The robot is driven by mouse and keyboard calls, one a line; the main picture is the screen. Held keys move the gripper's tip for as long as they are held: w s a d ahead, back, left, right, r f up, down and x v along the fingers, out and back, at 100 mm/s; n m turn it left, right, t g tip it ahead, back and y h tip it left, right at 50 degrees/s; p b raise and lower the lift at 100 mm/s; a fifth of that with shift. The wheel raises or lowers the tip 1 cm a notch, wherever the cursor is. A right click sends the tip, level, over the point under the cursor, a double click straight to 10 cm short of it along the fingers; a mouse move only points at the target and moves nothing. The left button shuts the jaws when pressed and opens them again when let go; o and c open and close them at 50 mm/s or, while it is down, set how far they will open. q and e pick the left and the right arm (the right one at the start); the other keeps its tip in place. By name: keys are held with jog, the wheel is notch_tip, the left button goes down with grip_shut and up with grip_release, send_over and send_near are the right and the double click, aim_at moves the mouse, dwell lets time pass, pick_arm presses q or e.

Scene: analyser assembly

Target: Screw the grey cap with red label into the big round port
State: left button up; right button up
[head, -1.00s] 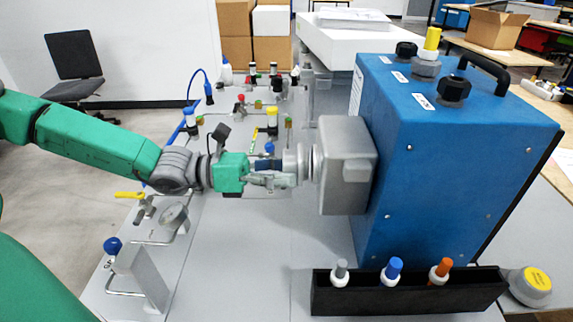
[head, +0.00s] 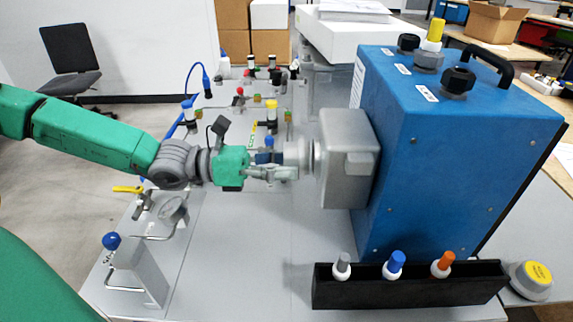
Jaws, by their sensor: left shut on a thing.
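My left gripper (head: 283,171) reaches in from the left and is shut on a grey round cap (head: 303,155), held sideways. The cap's face is turned right, against or very close to the left side of the grey housing (head: 347,160) on the blue analyser (head: 455,165). The big round port is hidden behind the cap and housing edge, so I cannot tell how far the cap is seated. No red label shows from here. My right gripper is not in view.
A black rack (head: 410,290) with grey, blue and orange topped vials stands in front of the analyser. A grey cap with a yellow label (head: 532,278) lies at the lower right. Valves and tubing fill the table's left and back. The table's middle front is clear.

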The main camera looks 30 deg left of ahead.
pick_arm(q)
jog(key=shift+a, duration=0.1)
jog(key=shift+d, duration=0.2)
jog(key=shift+w, duration=0.15)
dwell(0.5)
jog(key=shift+w+d+b, duration=0.2)
jog(key=shift+d+b, duration=0.15)
jog(key=shift+b, duration=0.3)
dwell(0.3)
